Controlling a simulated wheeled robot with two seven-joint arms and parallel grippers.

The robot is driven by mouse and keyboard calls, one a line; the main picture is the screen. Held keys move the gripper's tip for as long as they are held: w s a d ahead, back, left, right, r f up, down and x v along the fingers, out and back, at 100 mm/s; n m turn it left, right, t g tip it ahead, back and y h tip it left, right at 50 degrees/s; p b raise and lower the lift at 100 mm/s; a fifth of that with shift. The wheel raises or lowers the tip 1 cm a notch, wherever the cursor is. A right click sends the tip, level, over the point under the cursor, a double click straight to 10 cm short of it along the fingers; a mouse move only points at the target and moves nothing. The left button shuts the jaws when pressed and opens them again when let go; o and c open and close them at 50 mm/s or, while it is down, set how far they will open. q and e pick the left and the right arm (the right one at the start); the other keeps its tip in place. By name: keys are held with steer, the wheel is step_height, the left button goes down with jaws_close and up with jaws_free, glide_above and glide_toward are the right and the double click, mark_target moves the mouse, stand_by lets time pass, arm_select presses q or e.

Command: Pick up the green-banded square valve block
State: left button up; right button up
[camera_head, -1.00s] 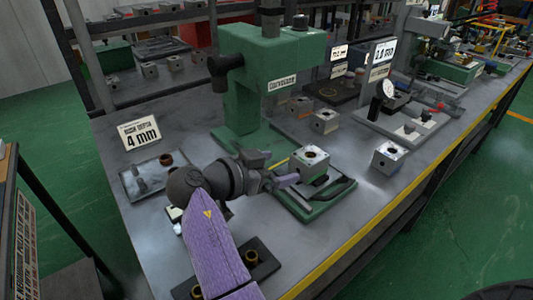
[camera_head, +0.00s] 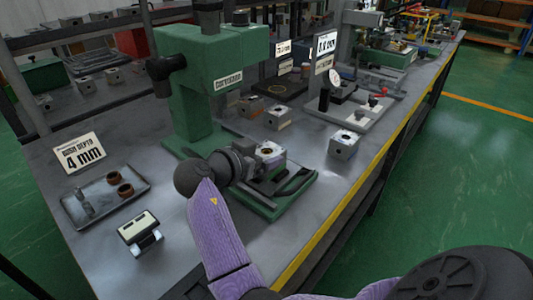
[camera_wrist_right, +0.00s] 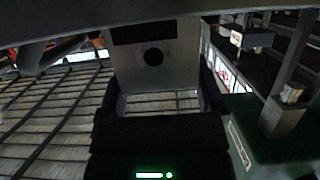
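A pale metal square valve block (camera_head: 270,151) with a dark hole in its top sits at the green fixture (camera_head: 298,196) in front of the green press. A green band on it cannot be made out. My right gripper (camera_head: 250,162) is at the block's left side in the head view, its fingertips partly hidden. In the right wrist view a metal block face (camera_wrist_right: 153,80) with a round hole and a dark strip stands between my dark fingers (camera_wrist_right: 160,103). Whether they press on it cannot be told. My left gripper is out of view.
The green press (camera_head: 205,85) stands behind. Other blocks stand close by: one at the right (camera_head: 344,144), one behind (camera_head: 277,117). A tray (camera_head: 75,210) with bushings and a small display device (camera_head: 140,228) are at the left. The table's yellow edge (camera_head: 325,237) is in front.

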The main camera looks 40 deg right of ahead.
steer(key=c, duration=1)
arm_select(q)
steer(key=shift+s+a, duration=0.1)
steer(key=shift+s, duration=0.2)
arm_select(e)
jaws_close()
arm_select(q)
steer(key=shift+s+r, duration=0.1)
